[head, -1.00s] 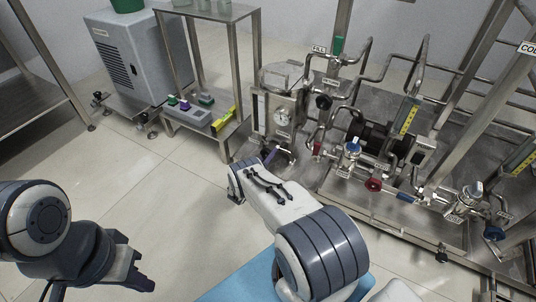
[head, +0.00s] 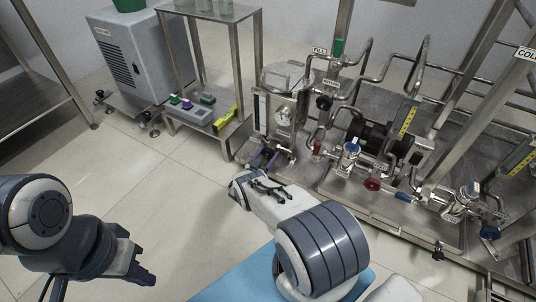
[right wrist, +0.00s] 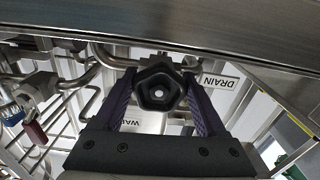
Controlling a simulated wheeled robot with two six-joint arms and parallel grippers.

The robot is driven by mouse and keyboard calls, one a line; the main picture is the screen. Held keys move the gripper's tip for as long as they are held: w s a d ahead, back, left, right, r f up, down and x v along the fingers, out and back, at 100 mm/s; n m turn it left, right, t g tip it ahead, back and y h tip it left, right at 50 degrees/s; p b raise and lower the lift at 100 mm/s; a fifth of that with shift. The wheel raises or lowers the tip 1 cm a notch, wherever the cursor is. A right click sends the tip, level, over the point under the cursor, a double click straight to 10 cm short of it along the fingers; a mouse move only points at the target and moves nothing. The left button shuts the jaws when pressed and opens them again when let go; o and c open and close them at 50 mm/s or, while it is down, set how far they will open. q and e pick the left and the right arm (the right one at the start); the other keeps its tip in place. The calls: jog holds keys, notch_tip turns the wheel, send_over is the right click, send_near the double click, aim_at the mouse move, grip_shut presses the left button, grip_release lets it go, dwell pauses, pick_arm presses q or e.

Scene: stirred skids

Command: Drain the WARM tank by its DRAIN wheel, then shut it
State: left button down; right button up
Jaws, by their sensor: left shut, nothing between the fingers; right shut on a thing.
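The black, lobed drain wheel (right wrist: 158,90) with a pale hub fills the middle of the right wrist view. A DRAIN label (right wrist: 219,81) is beside it, and a partly hidden label reading "WAR" (right wrist: 130,122) shows below it. My right gripper (right wrist: 160,95) has its purple fingers on either side of the wheel, shut on it. In the head view my right gripper (head: 264,157) is low at the front of the steel tank (head: 285,113), which has a round gauge; the wheel cannot be made out there. My left gripper (head: 146,273) is shut and empty over the floor.
Black (head: 323,102), blue (head: 351,147) and red (head: 372,184) handwheels sit among the pipes on the skid, right of the tank. A steel stand (head: 238,85) and grey cabinet (head: 130,52) are at the left. The floor at left front is clear.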

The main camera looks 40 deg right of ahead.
jog(key=shift+s+m, duration=0.1)
jog(key=shift+m, duration=0.3)
jog(key=o, duration=1.3)
jog(key=shift+a, duration=0.3)
jog(key=shift+p+v, duration=2.1)
jog(key=shift+v, duration=2.85)
